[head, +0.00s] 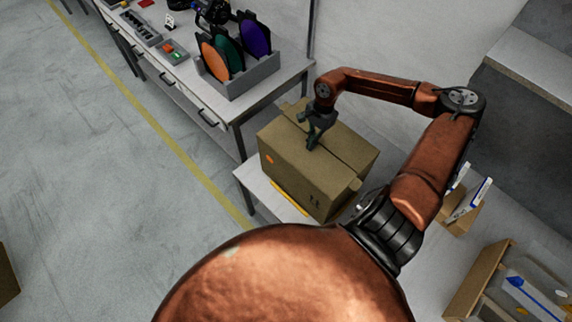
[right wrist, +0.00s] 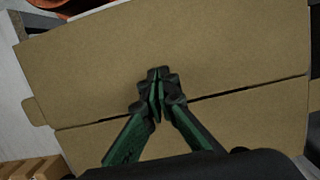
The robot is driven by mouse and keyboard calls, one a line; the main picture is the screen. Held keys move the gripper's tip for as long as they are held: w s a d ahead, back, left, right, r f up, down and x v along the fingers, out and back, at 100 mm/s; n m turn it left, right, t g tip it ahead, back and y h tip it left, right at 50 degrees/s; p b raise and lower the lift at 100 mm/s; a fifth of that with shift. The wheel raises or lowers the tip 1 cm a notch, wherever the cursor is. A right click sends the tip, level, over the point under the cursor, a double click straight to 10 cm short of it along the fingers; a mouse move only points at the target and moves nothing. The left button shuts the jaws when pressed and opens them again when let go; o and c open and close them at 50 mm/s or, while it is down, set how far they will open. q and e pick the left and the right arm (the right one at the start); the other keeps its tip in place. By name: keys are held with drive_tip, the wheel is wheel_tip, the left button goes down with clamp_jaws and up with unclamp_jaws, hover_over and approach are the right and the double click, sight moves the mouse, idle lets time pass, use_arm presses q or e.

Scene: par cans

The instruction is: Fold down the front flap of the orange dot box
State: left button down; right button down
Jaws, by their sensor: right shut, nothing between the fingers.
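The orange dot box (head: 288,163) is a brown carton on a small white table, with an orange dot (head: 269,158) on its left face. Its two large top flaps lie about flat, with a dark narrow gap between them. In the right wrist view one top flap (right wrist: 210,45) fills the upper part and the other flap (right wrist: 85,145) lies below the gap. My right gripper (head: 312,143) is shut and empty, over the top of the box near the gap. It also shows in the right wrist view (right wrist: 157,95); contact is hard to tell. My left gripper is not in view.
A workbench (head: 285,80) behind holds a grey rack (head: 240,83) of coloured discs. A yellow strip (head: 290,197) lies at the table's edge by the box. Wooden bins (head: 480,280) stand at the lower right.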

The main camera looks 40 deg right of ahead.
wheel_tip(320, 180, up, 12)
drive_tip(key=p, duration=0.6)
idle(0.5)
idle(0.4)
